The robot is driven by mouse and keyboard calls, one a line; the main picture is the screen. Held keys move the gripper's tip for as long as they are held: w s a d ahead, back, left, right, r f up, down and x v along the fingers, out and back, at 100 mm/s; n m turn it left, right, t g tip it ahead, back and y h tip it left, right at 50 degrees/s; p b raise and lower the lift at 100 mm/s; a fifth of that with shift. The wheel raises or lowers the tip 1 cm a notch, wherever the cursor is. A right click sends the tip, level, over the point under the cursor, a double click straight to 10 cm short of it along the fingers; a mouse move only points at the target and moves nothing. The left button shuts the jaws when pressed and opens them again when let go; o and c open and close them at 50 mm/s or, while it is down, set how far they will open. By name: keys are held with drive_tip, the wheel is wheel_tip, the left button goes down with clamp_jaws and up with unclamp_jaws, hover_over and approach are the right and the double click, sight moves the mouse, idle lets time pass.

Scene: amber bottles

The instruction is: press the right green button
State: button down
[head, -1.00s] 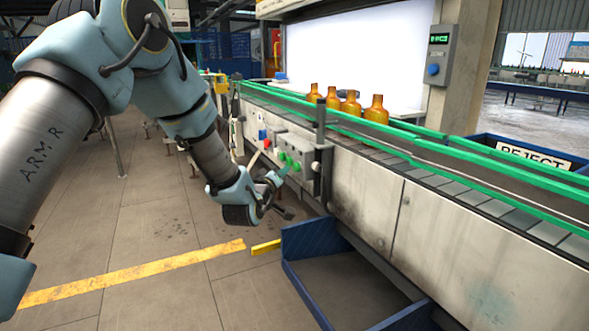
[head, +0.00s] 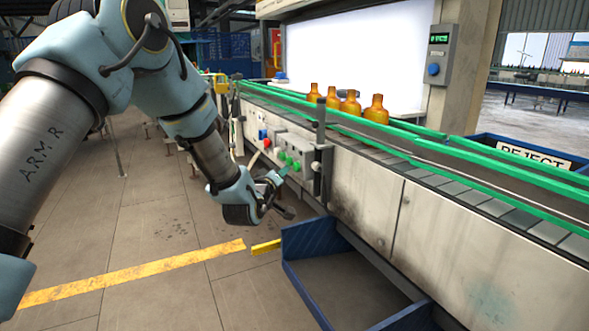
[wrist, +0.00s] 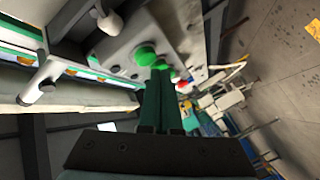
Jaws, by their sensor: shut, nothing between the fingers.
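Green buttons sit on a grey control box on the conveyor's side. The right green button (head: 297,167) is partly seen beside my gripper in the head view. In the wrist view it looks like the largest green knob (wrist: 146,54), just beyond and left of my fingertips. Another green button (head: 281,155) is further left on the box. My gripper (head: 283,172) is shut and empty, its teal fingers pointing at the box. In the wrist view the closed fingers (wrist: 160,82) partly overlap the other green knobs. I cannot tell whether the fingertips touch a button.
A red button (head: 267,143) is further left on the panel. A pale knob (head: 316,166) is just right of the green ones. Amber bottles (head: 350,104) stand on the green-railed conveyor. A blue open bin (head: 310,238) is below right. The floor left is mostly clear.

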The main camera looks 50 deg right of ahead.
drive_tip(key=shift+s+d, duration=0.15)
drive_tip(key=shift+d, duration=0.25)
drive_tip(key=shift+s+d+b, duration=0.2)
drive_tip(key=shift+d+b, duration=0.2)
drive_tip(key=shift+b, duration=0.1)
idle(0.8)
drive_tip(key=shift+a, duration=0.1)
drive_tip(key=shift+w+a+b, duration=0.3)
drive_tip(key=shift+w+a, duration=0.05)
drive_tip(key=shift+a, duration=0.35)
drive_tip(key=shift+a, duration=0.1)
drive_tip(key=a, duration=0.1)
drive_tip(key=w+a, duration=0.1)
drive_tip(key=a, duration=0.1)
drive_tip(key=a+b, duration=0.1)
drive_tip(key=shift+w+a, duration=0.25)
drive_tip(key=shift+w, duration=0.15)
idle(0.6)
